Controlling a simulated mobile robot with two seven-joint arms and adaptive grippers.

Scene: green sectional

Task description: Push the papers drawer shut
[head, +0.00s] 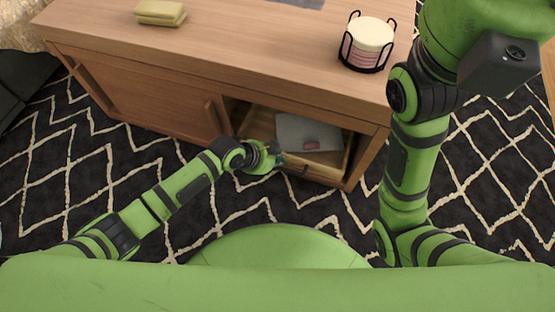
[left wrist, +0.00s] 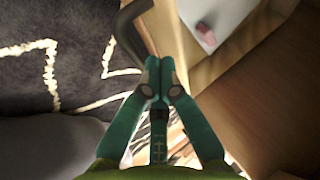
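The papers drawer (head: 327,171) is a wooden drawer in the open right part of the cabinet, and it stands partly out. Grey-white papers (head: 300,128) with a small reddish patch lie inside; they also show at the top of the left wrist view (left wrist: 215,15). My left gripper (head: 280,160) is at the drawer's front, near its left end. In the left wrist view its teal fingers (left wrist: 158,70) are together, with nothing clearly between them. A dark bent handle (left wrist: 136,32) shows just beyond the fingertips; contact cannot be told. My right gripper is out of view.
The wooden cabinet (head: 230,62) bears a yellow stack (head: 160,12) and a black wire holder with round coasters (head: 368,40). A sliding door (head: 150,100) covers its left part. My right arm is raised beside its right end. Patterned rug (head: 60,185) lies around.

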